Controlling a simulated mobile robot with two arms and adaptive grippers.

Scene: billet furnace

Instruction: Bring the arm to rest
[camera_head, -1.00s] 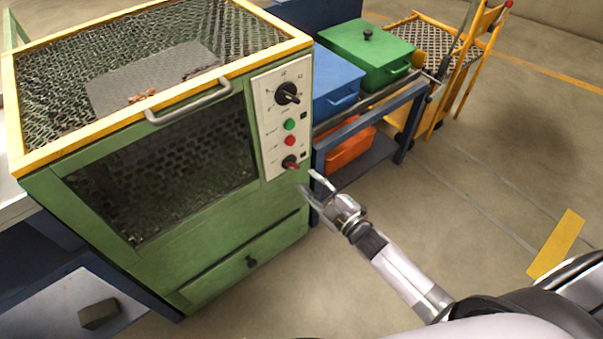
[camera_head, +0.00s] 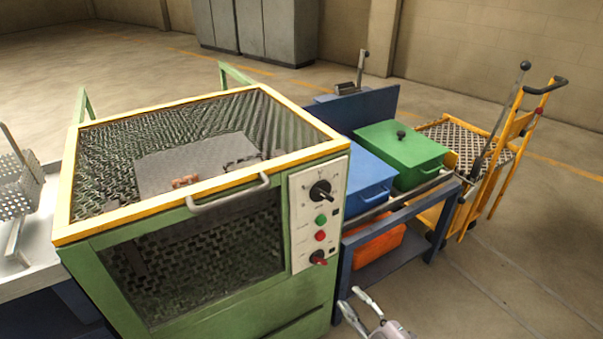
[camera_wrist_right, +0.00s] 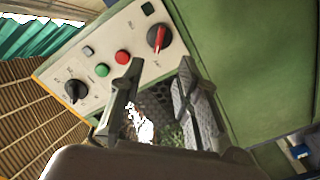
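My right gripper (camera_head: 361,312) shows at the bottom of the head view, in front of the furnace's right side and below its control panel (camera_head: 319,215). Its two fingers are apart with nothing between them. In the right wrist view the open fingers (camera_wrist_right: 160,100) point toward the panel, near a red-marked knob (camera_wrist_right: 157,39), apart from it as far as I can tell. The green furnace (camera_head: 205,210) has a yellow-framed mesh top and a front window with a grey handle (camera_head: 229,193). My left gripper is not in view.
Right of the furnace, a blue bench (camera_head: 405,212) carries a blue box (camera_head: 368,184) and a green lidded box (camera_head: 400,155), with an orange bin (camera_head: 375,246) below. A yellow cart (camera_head: 503,155) stands beyond. A perforated basket (camera_head: 20,185) is at the left. Floor at the lower right is clear.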

